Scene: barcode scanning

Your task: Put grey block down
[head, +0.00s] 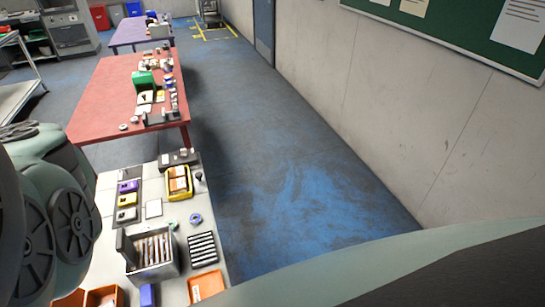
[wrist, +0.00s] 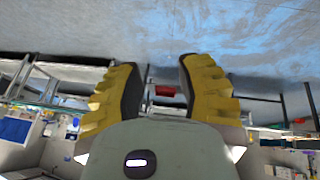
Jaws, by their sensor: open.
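My gripper (wrist: 157,75) shows in the wrist view with its two yellow, dark-padded fingers spread apart. Nothing is held between them. The wrist view looks out across the room, which appears upside down. I cannot pick out a grey block with certainty in either view. A grey slotted box (head: 153,262) with upright pieces in it stands on the near light worktable (head: 180,219).
A red table (head: 110,88) with clutter stands behind. The blue floor (head: 300,170) to the right is clear up to the wall.

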